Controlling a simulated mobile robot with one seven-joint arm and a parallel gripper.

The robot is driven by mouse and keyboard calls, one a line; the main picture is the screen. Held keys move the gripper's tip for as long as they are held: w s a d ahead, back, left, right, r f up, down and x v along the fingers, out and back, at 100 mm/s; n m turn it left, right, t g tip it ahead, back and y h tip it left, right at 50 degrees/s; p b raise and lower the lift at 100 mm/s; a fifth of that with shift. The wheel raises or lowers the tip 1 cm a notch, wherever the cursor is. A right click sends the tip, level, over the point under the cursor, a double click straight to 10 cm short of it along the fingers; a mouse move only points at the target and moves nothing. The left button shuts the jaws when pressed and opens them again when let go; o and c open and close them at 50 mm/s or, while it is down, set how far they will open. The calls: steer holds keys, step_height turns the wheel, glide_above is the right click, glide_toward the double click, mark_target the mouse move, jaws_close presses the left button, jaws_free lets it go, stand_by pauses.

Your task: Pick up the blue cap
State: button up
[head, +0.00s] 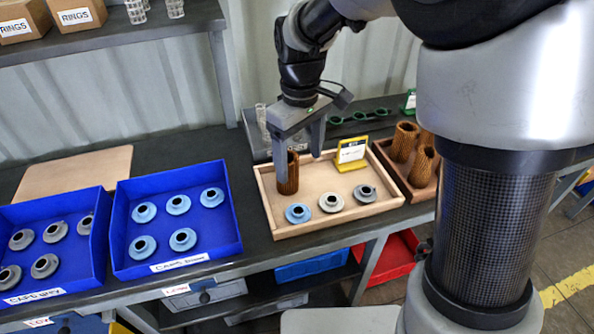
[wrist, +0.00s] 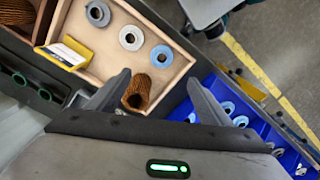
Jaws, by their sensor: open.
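A blue cap (head: 298,213) lies flat in the front left part of a wooden tray (head: 330,227), left of a whitish cap (head: 331,202) and a grey cap (head: 365,193). The blue cap also shows in the wrist view (wrist: 161,57). More blue caps (head: 178,204) lie in a blue bin (head: 205,255). My gripper (head: 297,160) is open and empty, pointing down near a brown pleated cartridge (head: 292,180) standing in the tray. In the wrist view the cartridge (wrist: 138,94) shows between the fingers (wrist: 157,79); their height over it is unclear.
A yellow sign holder (head: 351,153) stands at the tray's back. A second tray with brown cartridges (head: 404,142) is to the right. A blue bin of grey caps (head: 70,283) is far left. A shelf (head: 110,35) with boxes hangs behind. The tray's front right corner is bare.

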steer(key=b, duration=0.2)
glide_above(298, 210)
steer(key=f, duration=1.1)
steer(key=shift+d+f, duration=0.1)
steer(key=shift+d, duration=0.1)
step_height(298, 210, down, 5)
steer(key=shift+a+f+b, duration=0.1)
steer(key=shift+b, duration=0.3)
steer(key=c, duration=1.1)
